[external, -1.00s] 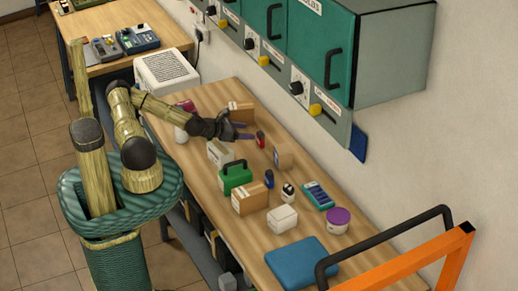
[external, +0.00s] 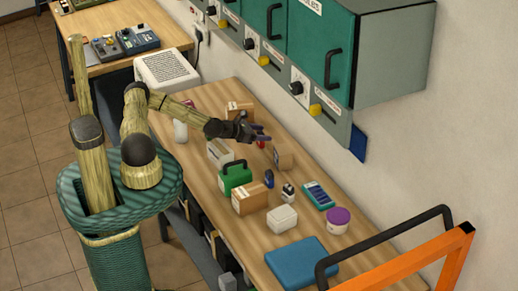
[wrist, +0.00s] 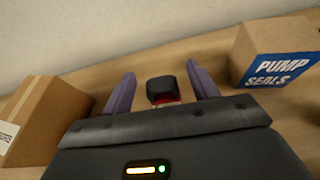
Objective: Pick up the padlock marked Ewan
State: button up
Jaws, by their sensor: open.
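A small red padlock (external: 261,144) with a black top stands near the back of the wooden bench. In the wrist view its black and red body (wrist: 161,90) shows between my two purple fingers, with its lower part hidden by my gripper's palm. My gripper (external: 264,134) is open, with the fingers either side of the padlock and a gap to each. A blue padlock-like item (external: 269,179) and a white one with a dark top (external: 288,191) stand further toward the front. No name can be read on any of them.
A cardboard box marked PUMP SEALS (wrist: 275,50) is close to the right of my fingers. Another carton (wrist: 38,118) is at the left. A green case (external: 235,178), a brown box (external: 249,199) and a white box (external: 282,219) crowd the bench. Wall cabinets (external: 300,50) overhang behind.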

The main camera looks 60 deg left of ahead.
aim_at(261, 132)
dwell(0.5)
jog(key=c, duration=1.1)
jog(key=shift+r, duration=0.1)
notch_tip(261, 132, up, 10)
jog(key=shift+f+b, duration=0.1)
jog(key=shift+b, duration=0.85)
